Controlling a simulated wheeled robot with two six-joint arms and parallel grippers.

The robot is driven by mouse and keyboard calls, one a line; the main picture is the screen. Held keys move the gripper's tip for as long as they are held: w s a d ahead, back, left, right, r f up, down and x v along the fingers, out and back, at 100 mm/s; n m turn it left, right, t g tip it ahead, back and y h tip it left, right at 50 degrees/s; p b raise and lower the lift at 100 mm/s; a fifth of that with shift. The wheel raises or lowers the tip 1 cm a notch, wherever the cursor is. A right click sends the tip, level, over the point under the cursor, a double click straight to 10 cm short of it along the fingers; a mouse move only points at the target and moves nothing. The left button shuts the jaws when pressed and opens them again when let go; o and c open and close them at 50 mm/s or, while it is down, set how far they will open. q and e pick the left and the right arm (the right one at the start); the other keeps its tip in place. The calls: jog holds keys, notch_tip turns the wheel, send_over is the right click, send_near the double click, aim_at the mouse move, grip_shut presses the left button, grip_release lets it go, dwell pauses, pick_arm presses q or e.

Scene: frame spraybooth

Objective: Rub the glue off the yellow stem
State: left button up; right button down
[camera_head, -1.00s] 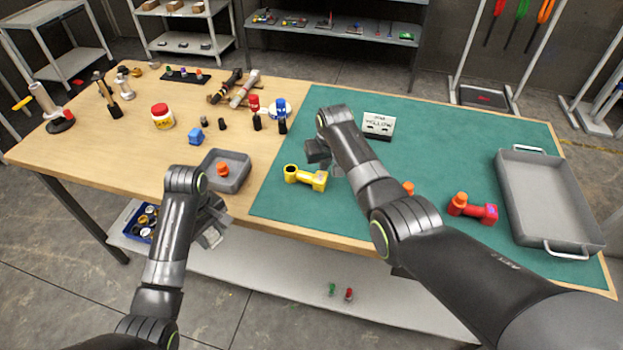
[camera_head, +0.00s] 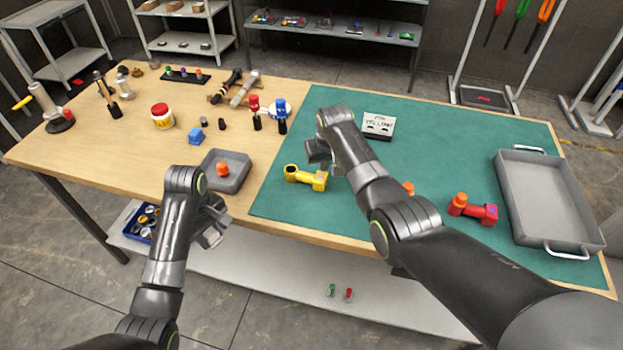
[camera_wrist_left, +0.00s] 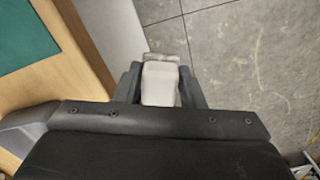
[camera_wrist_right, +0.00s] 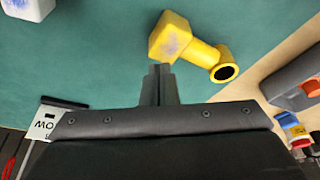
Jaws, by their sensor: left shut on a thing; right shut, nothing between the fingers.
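The yellow stem (camera_head: 305,178) lies on the green mat, its round open end to the left and its square block end to the right. In the right wrist view the stem (camera_wrist_right: 207,55) has a purplish smudge (camera_wrist_right: 172,42) on the block. My right gripper (camera_head: 316,153) is shut and empty, just behind and right of the stem; its fingertips (camera_wrist_right: 160,72) show close to the block, and I cannot tell whether they touch. My left gripper (camera_head: 212,236) is shut on a whitish block (camera_wrist_left: 160,84), beyond the table's front edge.
A grey tray (camera_head: 240,182) with an orange part stands left of the mat. A label card (camera_head: 379,125) stands behind my right arm. A red part (camera_head: 472,209) and a large grey tray (camera_head: 550,200) are at right. A whitish block (camera_wrist_right: 28,8) shows partly in the right wrist view.

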pick_arm(q)
jog(key=shift+f+b, duration=0.35)
pick_arm(e)
jog(key=shift+f, duration=0.5)
pick_arm(q)
jog(key=shift+r, duration=0.1)
pick_arm(e)
jog(key=shift+r, duration=0.1)
